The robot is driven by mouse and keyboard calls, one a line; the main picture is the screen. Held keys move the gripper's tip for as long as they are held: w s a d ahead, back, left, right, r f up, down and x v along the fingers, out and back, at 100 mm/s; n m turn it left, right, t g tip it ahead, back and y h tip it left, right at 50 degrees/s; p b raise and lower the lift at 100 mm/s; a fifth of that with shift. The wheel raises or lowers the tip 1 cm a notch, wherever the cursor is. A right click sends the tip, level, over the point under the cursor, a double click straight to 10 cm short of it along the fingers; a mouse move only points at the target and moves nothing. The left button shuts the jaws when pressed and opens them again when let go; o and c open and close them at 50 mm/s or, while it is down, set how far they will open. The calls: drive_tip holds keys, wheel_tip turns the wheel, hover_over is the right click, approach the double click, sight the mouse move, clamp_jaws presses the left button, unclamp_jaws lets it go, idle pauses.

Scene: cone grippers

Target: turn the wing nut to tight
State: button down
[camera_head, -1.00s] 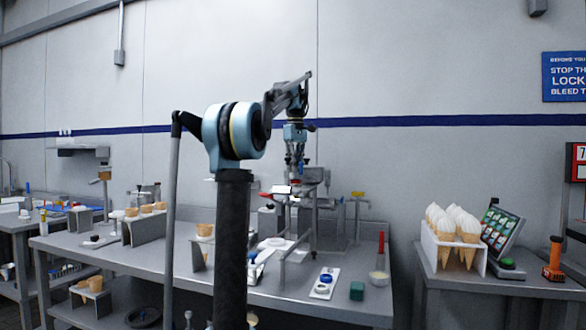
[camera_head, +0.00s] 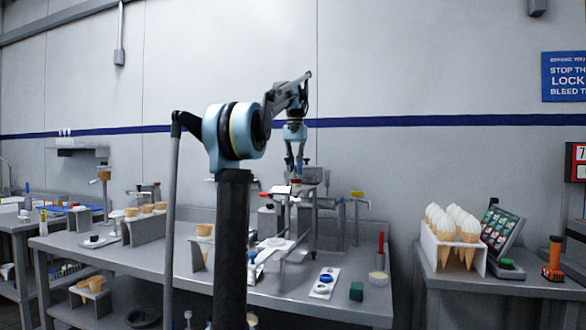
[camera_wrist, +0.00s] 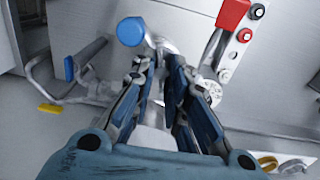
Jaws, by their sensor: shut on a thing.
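My gripper (camera_wrist: 163,62) points down at the metal fixture on the bench in the wrist view. Its two fingers are shut on a small grey metal part, which I take to be the wing nut (camera_wrist: 164,45). The fingertips cover much of it, so its wings and angle cannot be made out clearly. In the head view my gripper (camera_head: 294,180) hangs over the fixture at the back of the steel bench. The nut is too small to tell there.
A blue round knob (camera_wrist: 131,32) stands close to the left finger. A blue-tipped handle (camera_wrist: 69,68) and a yellow handle (camera_wrist: 50,107) are further left. A red block (camera_wrist: 232,14) sits to the right. A cone rack (camera_head: 435,250) stands on the right-hand table.

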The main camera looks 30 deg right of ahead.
drive_tip(key=m, duration=0.4)
drive_tip(key=shift+m, duration=0.3)
idle(0.3)
drive_tip(key=c, duration=1.5)
unclamp_jaws()
drive_tip(key=shift+c, duration=0.2)
